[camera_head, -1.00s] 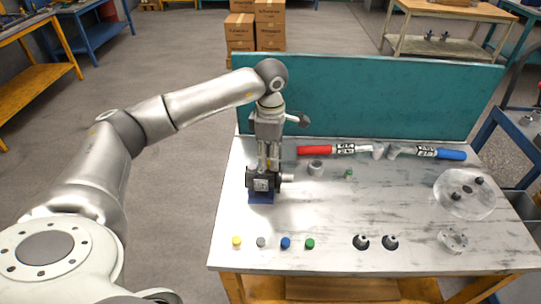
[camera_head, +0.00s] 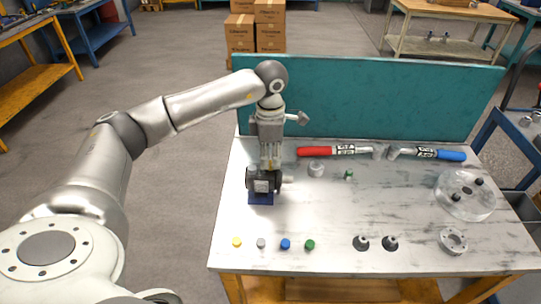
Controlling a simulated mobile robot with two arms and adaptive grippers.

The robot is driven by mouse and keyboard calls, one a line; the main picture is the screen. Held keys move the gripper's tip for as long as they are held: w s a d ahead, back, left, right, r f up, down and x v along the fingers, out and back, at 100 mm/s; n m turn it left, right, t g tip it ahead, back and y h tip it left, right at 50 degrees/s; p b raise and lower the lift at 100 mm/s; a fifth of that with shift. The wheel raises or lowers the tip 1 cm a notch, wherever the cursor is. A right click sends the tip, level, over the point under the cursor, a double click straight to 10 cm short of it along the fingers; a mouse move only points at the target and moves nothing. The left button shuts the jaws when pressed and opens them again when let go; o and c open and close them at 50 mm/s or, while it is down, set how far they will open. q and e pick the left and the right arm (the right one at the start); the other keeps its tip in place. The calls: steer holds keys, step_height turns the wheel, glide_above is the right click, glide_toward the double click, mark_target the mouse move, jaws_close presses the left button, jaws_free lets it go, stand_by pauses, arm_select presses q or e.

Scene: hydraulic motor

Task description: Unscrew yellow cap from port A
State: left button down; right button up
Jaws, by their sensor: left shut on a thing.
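The dark hydraulic motor (camera_head: 262,186) stands on a blue base (camera_head: 260,198) at the left of the grey table. My left gripper (camera_head: 270,165) points straight down onto the top of the motor. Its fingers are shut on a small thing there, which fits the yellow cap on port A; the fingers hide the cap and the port. A separate small yellow piece (camera_head: 237,242) lies at the table's front left. My right gripper is not in view.
Grey (camera_head: 261,243), blue (camera_head: 285,244) and green (camera_head: 309,245) pieces line the table's front. Red-handled (camera_head: 315,152) and blue-handled (camera_head: 450,155) tools lie at the back, before a teal panel (camera_head: 380,95).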

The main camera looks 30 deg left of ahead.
arm_select(q)
steer(key=n, duration=0.3)
stand_by(0.4)
steer(key=n+p, duration=0.1)
steer(key=n, duration=0.3)
steer(key=shift+n, duration=0.4)
steer(key=c, duration=1.6)
jaws_free()
steer(key=shift+o, duration=0.2)
